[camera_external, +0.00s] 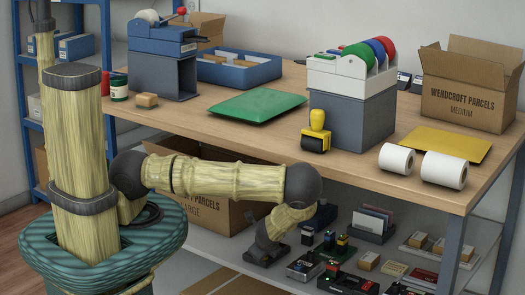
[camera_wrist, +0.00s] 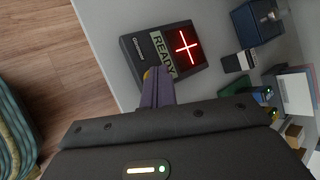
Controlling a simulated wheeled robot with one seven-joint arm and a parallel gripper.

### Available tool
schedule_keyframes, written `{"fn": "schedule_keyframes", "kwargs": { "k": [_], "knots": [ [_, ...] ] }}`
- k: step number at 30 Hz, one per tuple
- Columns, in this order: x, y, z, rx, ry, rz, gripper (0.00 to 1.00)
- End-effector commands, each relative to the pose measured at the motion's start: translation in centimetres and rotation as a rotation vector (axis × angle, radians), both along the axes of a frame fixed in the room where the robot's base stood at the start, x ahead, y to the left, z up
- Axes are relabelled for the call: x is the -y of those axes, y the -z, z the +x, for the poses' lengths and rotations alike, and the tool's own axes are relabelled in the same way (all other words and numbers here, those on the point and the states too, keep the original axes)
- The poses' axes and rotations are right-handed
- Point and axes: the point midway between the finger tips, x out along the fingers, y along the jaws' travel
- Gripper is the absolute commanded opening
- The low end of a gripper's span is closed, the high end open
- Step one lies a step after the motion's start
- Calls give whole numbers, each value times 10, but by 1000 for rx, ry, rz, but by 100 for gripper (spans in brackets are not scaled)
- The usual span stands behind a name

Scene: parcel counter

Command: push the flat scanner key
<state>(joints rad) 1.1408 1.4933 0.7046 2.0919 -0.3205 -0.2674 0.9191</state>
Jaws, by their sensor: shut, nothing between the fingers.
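The flat scanner (camera_wrist: 133,48) is a dark slab with a READY label and a lit red cross in its window, seen in the wrist view on the grey lower shelf. A small yellow patch (camera_wrist: 147,74), which may be its key, shows at the scanner's near edge, partly hidden by my fingertips. My gripper (camera_wrist: 158,73) is shut and empty, its tips over that near edge; I cannot tell whether they touch. In the external view my gripper (camera_external: 265,252) reaches down to the lower shelf below the counter, and I cannot make out the scanner there.
To the scanner's right, a small black-and-white block (camera_wrist: 238,62) and a blue box (camera_wrist: 257,22) stand on the shelf. A large carton (camera_external: 215,205) is behind my arm. Floor lies open left of the shelf.

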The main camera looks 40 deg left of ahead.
Motion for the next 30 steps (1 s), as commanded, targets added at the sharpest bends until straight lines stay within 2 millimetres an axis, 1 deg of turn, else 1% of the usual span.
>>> {"fn": "schedule_keyframes", "kwargs": {
  "k": [3,15,30],
  "knots": [
    [0,-7,0,0,0,0,0],
    [0,-9,0,0,0,0,0],
    [0,-50,0,0,0,0,0]
  ]
}}
